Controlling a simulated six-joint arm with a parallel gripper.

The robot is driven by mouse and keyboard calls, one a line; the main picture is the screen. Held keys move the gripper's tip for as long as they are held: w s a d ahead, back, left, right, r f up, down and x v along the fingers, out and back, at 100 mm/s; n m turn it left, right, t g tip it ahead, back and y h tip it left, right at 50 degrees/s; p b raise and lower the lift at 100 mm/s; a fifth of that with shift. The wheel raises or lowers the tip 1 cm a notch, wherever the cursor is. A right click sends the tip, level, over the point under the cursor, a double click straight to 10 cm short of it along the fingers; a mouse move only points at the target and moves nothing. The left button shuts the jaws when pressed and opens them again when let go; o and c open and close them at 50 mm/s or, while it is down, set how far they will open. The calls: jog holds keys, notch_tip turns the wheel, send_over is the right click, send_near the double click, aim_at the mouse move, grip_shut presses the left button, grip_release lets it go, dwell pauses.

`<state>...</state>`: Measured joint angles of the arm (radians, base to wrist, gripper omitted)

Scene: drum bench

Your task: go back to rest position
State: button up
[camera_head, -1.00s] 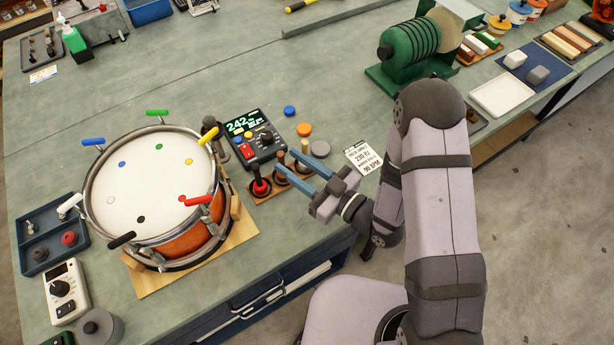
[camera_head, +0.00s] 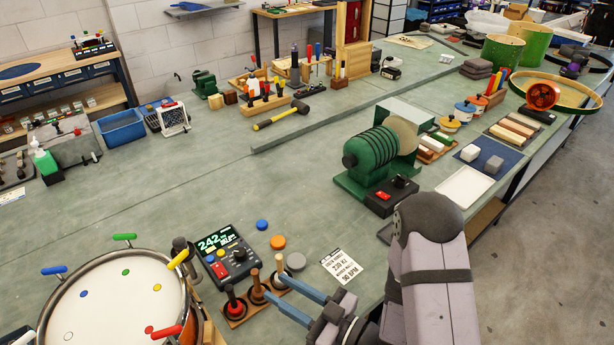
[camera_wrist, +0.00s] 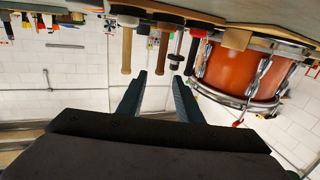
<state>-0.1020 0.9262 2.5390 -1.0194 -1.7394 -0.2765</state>
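My gripper (camera_head: 306,302) is near the front edge of the bench in the head view, its two blue-grey fingers spread apart with nothing between them. It lies just right of a wooden stand (camera_head: 236,310) of upright mallets or tools. Its open fingers also show in the wrist view (camera_wrist: 158,88), apart, with wooden handles (camera_wrist: 127,50) beyond them. The drum (camera_head: 118,308), with a white head and coloured tuning keys, is to the left, partly cut off by the frame. The wrist view shows its orange shell (camera_wrist: 240,70).
A digital tuner (camera_head: 226,256) reading 242 and several coloured discs (camera_head: 278,242) lie behind the stand. A printed card (camera_head: 343,266) is close to my gripper. A green machine (camera_head: 372,160) stands behind my arm. The bench's middle is largely clear.

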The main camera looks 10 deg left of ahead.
jog(key=w+d+r+m+g+h+p, duration=0.1)
jog(key=w+d+r+m+h+p, duration=0.15)
jog(key=w+d+h+p, duration=0.4)
jog(key=w+d+r+m+h+p, duration=0.1)
jog(key=d+m+h+p, duration=0.2)
jog(key=d+h, duration=0.65)
jog(key=s+d+r+m+g+p, duration=0.3)
jog(key=s+r, duration=0.3)
jog(key=s, duration=0.2)
jog(key=s+d+r+m+g+p, duration=0.3)
jog(key=s+d+r+m+g, duration=0.1)
jog(key=s, duration=0.4)
notch_tip(320, 180, up, 2)
jog(key=shift+s+d+r+p, duration=0.15)
jog(key=shift+d+p, duration=0.25)
jog(key=shift+d, duration=0.25)
jog(key=shift+c, duration=0.5)
